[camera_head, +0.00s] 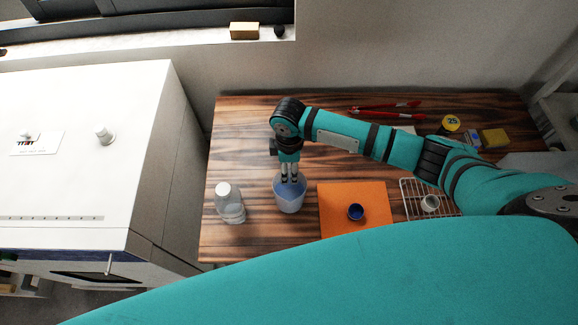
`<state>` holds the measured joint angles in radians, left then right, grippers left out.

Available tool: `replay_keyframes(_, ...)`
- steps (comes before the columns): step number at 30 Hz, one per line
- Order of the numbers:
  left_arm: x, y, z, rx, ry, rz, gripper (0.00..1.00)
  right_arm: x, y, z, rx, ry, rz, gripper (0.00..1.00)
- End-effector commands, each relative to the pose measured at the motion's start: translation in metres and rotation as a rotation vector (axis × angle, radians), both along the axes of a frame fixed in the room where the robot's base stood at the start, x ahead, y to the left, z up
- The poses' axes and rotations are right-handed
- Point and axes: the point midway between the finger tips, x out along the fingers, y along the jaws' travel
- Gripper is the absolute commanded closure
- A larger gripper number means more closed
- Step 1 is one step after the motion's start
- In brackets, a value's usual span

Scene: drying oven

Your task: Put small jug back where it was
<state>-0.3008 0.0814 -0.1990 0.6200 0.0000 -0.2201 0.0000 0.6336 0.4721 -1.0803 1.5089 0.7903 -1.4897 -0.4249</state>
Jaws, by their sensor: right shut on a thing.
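A small jug (290,200), pale blue and translucent, is near the left part of the wooden table, between a clear bottle and an orange mat. My right gripper (289,178) points down at the jug from above and is shut on its rim or wall. Its fingers hide part of the jug's far side. From this view I cannot tell whether the jug touches the table or is held just above it. My left gripper is not in view.
A white-capped bottle (229,203) stands close left of the jug. An orange mat (335,195) with a blue cup (355,212) lies right. Beyond it are a wire rack (413,187) with a small white cup (430,203), red tools (388,106) and a yellow sponge (494,138). The white oven (85,150) borders the table's left.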

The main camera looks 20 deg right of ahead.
Motion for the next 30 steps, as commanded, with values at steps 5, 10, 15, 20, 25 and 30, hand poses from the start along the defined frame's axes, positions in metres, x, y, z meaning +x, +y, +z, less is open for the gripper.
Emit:
replay_keyframes(5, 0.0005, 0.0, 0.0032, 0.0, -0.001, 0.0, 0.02, -0.0001, 0.0006, -0.0091, 0.001, -0.001, 0.001, 1.0)
replay_keyframes(10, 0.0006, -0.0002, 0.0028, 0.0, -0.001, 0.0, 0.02, -0.0001, 0.0006, -0.0093, 0.001, -0.001, 0.001, 1.0)
replay_keyframes(15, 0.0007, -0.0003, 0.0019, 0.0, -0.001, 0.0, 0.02, -0.0008, 0.0003, -0.0125, 0.0, 0.0, 0.001, 0.45)
replay_keyframes(20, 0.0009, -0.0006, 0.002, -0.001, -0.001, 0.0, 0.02, -0.0008, 0.0002, -0.0122, 0.0, 0.0, 0.001, 0.24)
replay_keyframes(25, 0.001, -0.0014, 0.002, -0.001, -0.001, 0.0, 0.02, -0.0007, 0.0002, -0.0121, 0.0, 0.0, 0.001, 0.24)
replay_keyframes(30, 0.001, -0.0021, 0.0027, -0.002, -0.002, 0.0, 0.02, -0.0001, 0.0, -0.0076, 0.0, -0.001, 0.001, 0.24)
